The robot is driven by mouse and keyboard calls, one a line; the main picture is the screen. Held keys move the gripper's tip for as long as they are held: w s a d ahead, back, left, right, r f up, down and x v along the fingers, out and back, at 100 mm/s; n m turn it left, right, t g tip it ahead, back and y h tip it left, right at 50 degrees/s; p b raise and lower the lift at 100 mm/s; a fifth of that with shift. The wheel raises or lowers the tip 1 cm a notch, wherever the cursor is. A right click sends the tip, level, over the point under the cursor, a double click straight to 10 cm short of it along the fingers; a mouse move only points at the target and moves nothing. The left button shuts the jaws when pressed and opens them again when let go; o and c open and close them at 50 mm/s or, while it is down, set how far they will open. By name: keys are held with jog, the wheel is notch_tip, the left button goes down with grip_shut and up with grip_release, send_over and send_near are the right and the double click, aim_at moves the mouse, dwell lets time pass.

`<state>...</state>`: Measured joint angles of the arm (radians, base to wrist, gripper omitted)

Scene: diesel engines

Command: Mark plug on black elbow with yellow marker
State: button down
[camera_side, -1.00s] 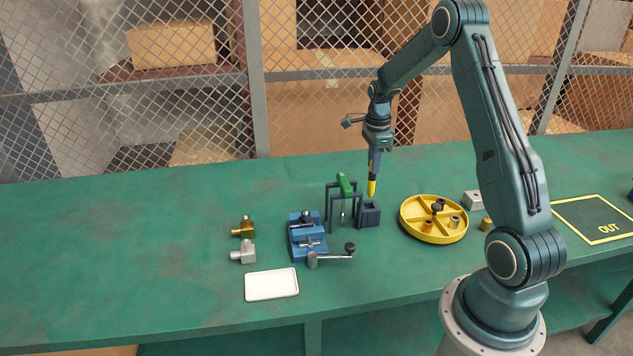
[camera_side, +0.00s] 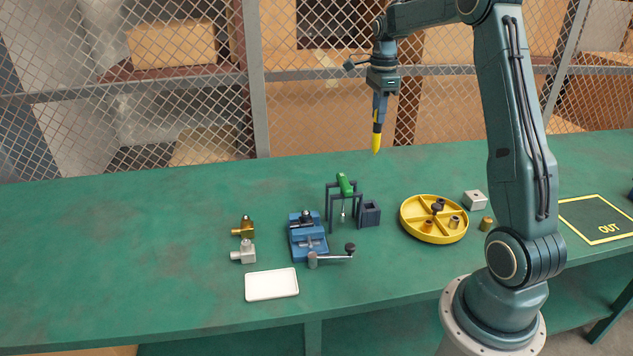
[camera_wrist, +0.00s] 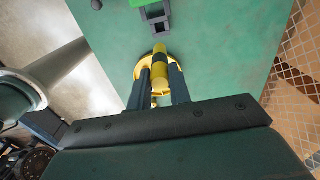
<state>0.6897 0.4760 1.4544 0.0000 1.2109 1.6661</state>
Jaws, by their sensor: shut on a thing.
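My gripper (camera_side: 380,108) is shut on the yellow marker (camera_side: 377,140). It holds the marker upright, tip down, high above the back of the bench. The marker also shows between the fingers in the wrist view (camera_wrist: 160,66). The blue vise (camera_side: 309,240) stands on the bench, to the left of and below my gripper in the side view. A small dark piece (camera_side: 306,216) sits at the vise's top and may be the black elbow. It is too small to tell its plug. The dark blue square holder (camera_side: 369,214) is empty below the marker.
A green-handled tool (camera_side: 344,185) hangs in a dark stand beside the holder. A yellow divided tray (camera_side: 434,219) holds small plugs. A brass elbow (camera_side: 243,227) and a silver elbow (camera_side: 243,252) lie left of the vise. A white tray (camera_side: 271,284) lies in front. The vise handle (camera_side: 332,257) sticks out right.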

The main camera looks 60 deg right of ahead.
jog(key=w+a, duration=0.6)
jog(key=a, duration=0.3)
jog(key=w+a, duration=0.5)
jog(key=a, duration=0.4)
jog(key=shift+d+f, duration=0.2)
jog(key=shift+f, duration=0.85)
jog(key=shift+d+f, duration=0.15)
jog(key=shift+f, duration=1.1)
notch_tip(320, 180, down, 8)
dwell(0.9)
jog(key=shift+w+a+f, duration=0.2)
jog(key=shift+a+f, duration=0.05)
jog(key=shift+a, duration=0.05)
dwell(1.7)
